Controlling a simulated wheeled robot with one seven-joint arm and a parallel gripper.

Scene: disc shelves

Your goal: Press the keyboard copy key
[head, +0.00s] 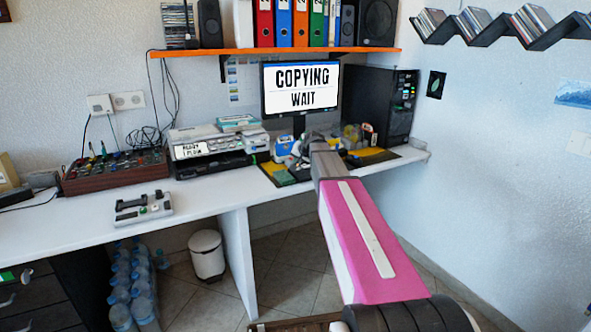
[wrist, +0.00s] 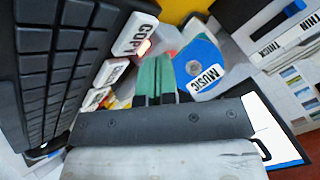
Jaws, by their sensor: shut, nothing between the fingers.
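The monitor (head: 301,88) in the head view reads "COPYING WAIT". In the wrist view the white copy key (wrist: 133,35), marked "COPY", stands at the right edge of the black keyboard (wrist: 55,75). A small reddish glow shows at the key's near end. My gripper (wrist: 156,62) has its green fingers together with nothing between them. Its tips are just right of and below the copy key in the picture; I cannot tell whether they touch it. In the head view my arm hides most of the keyboard area on the desk.
A blue disc (wrist: 198,68) marked "MUSIC" lies right of my fingers. More white keys (wrist: 103,85) line the keyboard's edge. A black computer tower (head: 401,105) stands right of the monitor. A disc device (head: 208,150) reading "READY" stands left on the desk (head: 215,196).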

